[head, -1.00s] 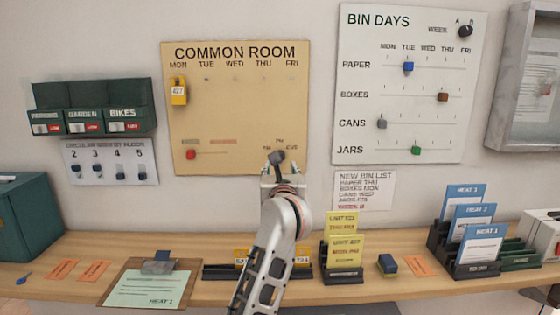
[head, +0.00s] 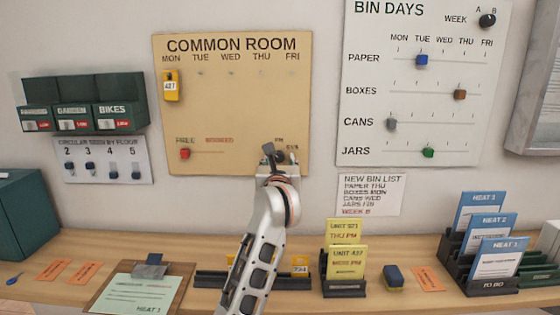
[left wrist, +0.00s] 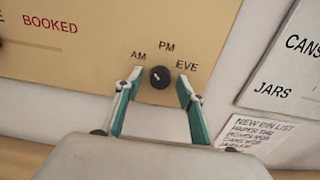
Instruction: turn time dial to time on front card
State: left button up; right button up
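The time dial (left wrist: 160,77) is a small dark round knob on the tan common room board, with AM, PM and EVE printed around it. A small pale mark shows on it, but I cannot tell for sure which word it faces. My left gripper (left wrist: 159,88) is open, with one finger on each side of the dial and gaps between. In the head view my left gripper (head: 274,158) covers much of the dial area. The front yellow card (head: 346,263) stands in a dark rack and reads UNIT A27; its second line is blurred and seems to end in PM. My right gripper is out of view.
The common room board (head: 235,105) also carries a yellow tag (head: 171,86) and a red slider (head: 185,154). The bin days board (head: 465,60) hangs to the right. A bin list (head: 370,194) hangs below it. Clipboard, racks and orange slips line the shelf.

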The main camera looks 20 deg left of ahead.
pick_arm(q)
jog(key=shift+c, duration=0.7)
grip_shut()
jog(key=c, duration=1)
grip_release()
jog(key=shift+r+m+p, duration=0.2)
jog(key=shift+m+p, duration=0.2)
jog(key=shift+p, duration=0.15)
jog(key=shift+o, duration=0.2)
jog(key=m+p, duration=0.4)
jog(key=p, duration=0.1)
jog(key=shift+a+p, duration=0.1)
jog(key=shift+p, duration=0.25)
jog(key=shift+f+m+p, duration=0.1)
jog(key=shift+m+p, duration=0.45)
jog(key=shift+m, duration=1.15)
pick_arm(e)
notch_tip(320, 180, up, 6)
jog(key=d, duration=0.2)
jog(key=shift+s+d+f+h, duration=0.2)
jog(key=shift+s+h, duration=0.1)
pick_arm(q)
jog(key=shift+m, duration=0.4)
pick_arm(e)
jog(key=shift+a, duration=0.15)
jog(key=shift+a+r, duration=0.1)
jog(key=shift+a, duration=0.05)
